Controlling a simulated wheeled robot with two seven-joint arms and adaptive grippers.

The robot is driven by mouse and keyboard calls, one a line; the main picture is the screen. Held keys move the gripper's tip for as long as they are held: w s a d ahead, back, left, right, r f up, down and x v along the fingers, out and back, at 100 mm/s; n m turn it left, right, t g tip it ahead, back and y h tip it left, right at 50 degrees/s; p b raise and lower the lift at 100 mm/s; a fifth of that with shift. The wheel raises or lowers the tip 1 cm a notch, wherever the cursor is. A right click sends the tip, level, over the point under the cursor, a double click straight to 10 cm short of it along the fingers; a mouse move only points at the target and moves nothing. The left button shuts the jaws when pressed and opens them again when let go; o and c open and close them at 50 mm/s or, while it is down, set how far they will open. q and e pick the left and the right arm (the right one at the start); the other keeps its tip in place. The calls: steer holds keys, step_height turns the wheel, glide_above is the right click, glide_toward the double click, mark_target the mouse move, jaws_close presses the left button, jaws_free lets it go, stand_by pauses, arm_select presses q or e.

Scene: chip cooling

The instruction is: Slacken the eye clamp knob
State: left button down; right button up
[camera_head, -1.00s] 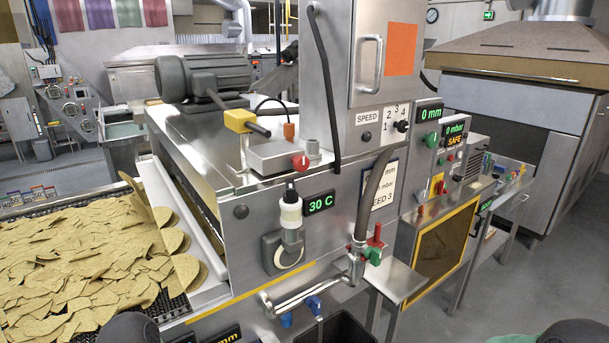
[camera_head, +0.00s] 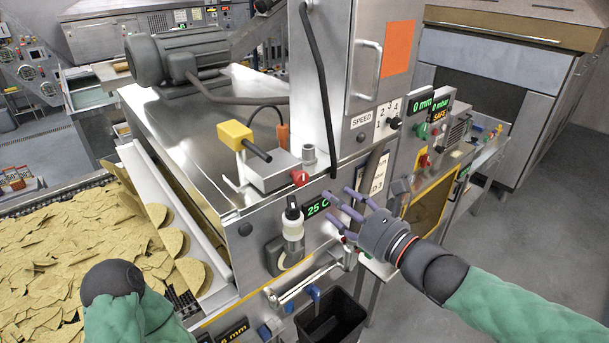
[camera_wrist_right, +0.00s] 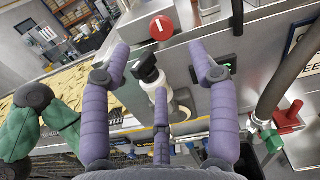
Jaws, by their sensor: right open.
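A red knob with a white mark (camera_head: 299,177) is on the front of a small grey block (camera_head: 272,172) on top of the steel machine. A yellow sensor head (camera_head: 235,134) on a dark rod stands at that block; I take this red knob as the eye clamp knob. My right gripper (camera_head: 342,208) is open and empty, below and right of the knob, in front of the machine's face. In the right wrist view the red knob (camera_wrist_right: 161,27) is beyond the spread purple fingers (camera_wrist_right: 160,62), apart from them. My left gripper is out of view.
A white bottle with a black cap (camera_head: 292,222) and a green display reading 25 C (camera_head: 317,205) are close to my right fingers. A hose (camera_wrist_right: 285,80) and red-green valve (camera_wrist_right: 272,125) stand to the right. Chips (camera_head: 70,245) cover the belt at left.

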mark_target(303, 179)
steer(key=p+x, duration=0.1)
steer(key=x, duration=0.9)
steer(key=shift+w+f+p, duration=0.1)
steer(key=shift+f+p, duration=0.05)
steer(key=shift+p, duration=0.2)
steer(key=c, duration=1.1)
